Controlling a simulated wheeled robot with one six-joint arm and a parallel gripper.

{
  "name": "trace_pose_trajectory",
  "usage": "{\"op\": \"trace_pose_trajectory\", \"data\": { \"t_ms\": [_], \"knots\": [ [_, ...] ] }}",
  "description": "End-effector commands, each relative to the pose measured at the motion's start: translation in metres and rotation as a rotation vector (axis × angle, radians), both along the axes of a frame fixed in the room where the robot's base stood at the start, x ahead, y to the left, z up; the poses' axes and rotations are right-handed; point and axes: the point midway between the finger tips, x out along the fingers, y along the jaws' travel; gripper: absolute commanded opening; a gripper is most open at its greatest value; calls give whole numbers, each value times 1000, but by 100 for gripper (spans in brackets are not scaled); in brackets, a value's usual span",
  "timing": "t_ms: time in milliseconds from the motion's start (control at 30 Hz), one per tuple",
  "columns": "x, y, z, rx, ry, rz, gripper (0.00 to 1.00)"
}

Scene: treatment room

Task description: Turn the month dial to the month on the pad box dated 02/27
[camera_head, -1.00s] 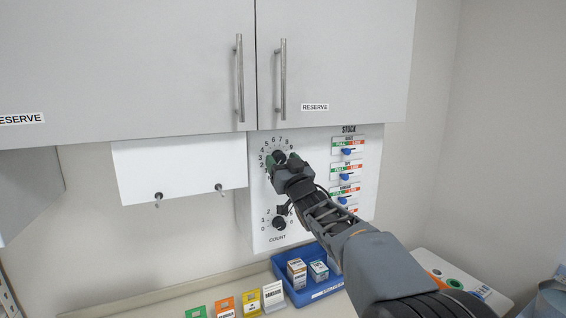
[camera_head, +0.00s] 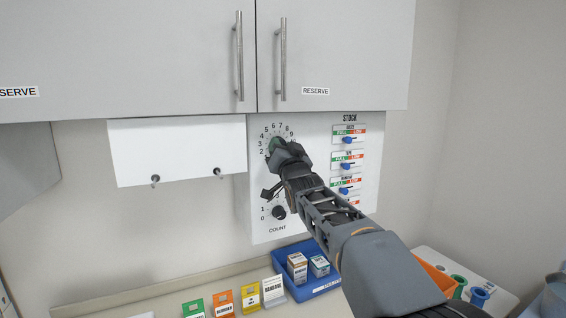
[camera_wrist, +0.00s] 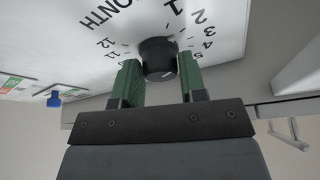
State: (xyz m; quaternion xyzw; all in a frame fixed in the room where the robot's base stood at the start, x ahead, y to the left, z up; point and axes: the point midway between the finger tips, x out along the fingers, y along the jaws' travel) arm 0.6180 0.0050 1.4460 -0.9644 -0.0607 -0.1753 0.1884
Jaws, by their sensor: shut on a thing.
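The black month dial (camera_wrist: 157,60) sits on a white wall panel (camera_wrist: 225,30) with the word MONTH and numbers around it. My gripper (camera_wrist: 160,78) has its green fingers on both sides of the dial and is shut on it. In the head view my gripper (camera_head: 277,146) is at the upper dial and hides most of it. I cannot make out clearly which number the dial points to. Two small boxes, a brown and white one (camera_head: 297,268) and a teal and white one (camera_head: 319,266), stand in a blue tray (camera_head: 322,290). Their dates are too small to read.
The COUNT knob (camera_head: 279,213) is below my gripper. Blue stock sliders (camera_head: 346,166) are at the panel's right. Cabinet doors (camera_head: 335,60) hang above. Several coloured cards (camera_head: 250,299) stand on the counter left of the tray. An orange bin (camera_head: 436,277) is at right.

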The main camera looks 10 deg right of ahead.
Motion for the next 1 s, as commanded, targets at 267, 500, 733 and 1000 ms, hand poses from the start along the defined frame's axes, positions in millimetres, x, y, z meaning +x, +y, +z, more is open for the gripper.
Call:
{"op": "trace_pose_trajectory", "data": {
  "t_ms": [267,500,733,1000],
  "knots": [
    [0,1,0,89,20,2,15],
    [0,1,0,86,20,2,41],
    [0,1,0,85,19,1,63],
    [-2,1,-1,85,19,1,63]
  ]
}}
